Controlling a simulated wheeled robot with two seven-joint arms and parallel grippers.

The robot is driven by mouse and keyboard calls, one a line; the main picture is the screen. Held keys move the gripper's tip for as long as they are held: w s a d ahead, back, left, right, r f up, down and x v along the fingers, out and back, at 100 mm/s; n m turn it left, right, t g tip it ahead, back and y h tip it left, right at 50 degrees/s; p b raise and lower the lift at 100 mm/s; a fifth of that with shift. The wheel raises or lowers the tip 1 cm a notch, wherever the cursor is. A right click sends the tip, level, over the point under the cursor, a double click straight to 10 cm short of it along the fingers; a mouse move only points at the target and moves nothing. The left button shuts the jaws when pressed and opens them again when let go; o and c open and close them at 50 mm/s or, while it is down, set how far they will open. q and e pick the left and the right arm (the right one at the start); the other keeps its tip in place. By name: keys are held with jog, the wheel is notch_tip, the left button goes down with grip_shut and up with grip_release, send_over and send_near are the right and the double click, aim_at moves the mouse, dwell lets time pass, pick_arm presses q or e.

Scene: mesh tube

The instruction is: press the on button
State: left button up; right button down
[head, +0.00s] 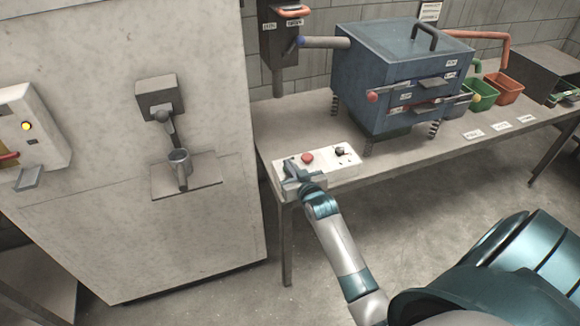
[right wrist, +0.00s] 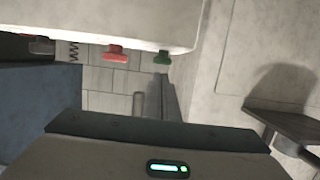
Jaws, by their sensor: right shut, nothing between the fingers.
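A white control box (head: 335,172) lies at the near left corner of the workbench. On its top are a red button (head: 307,158) and a black knob (head: 341,150). The red button (right wrist: 115,53) and a green button (right wrist: 162,57) show in the right wrist view, where the box appears upside down. My right gripper (head: 290,168) is shut and empty over the left end of the box and hides the green button in the head view. In the right wrist view its fingertips lie close to the green button; I cannot tell whether they touch. My left gripper is not in view.
A blue machine (head: 385,85) on springs stands on the workbench (head: 300,120) behind the box. Green (head: 484,95) and orange (head: 508,88) bins stand farther right.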

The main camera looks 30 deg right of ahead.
jog(key=shift+f, duration=0.5)
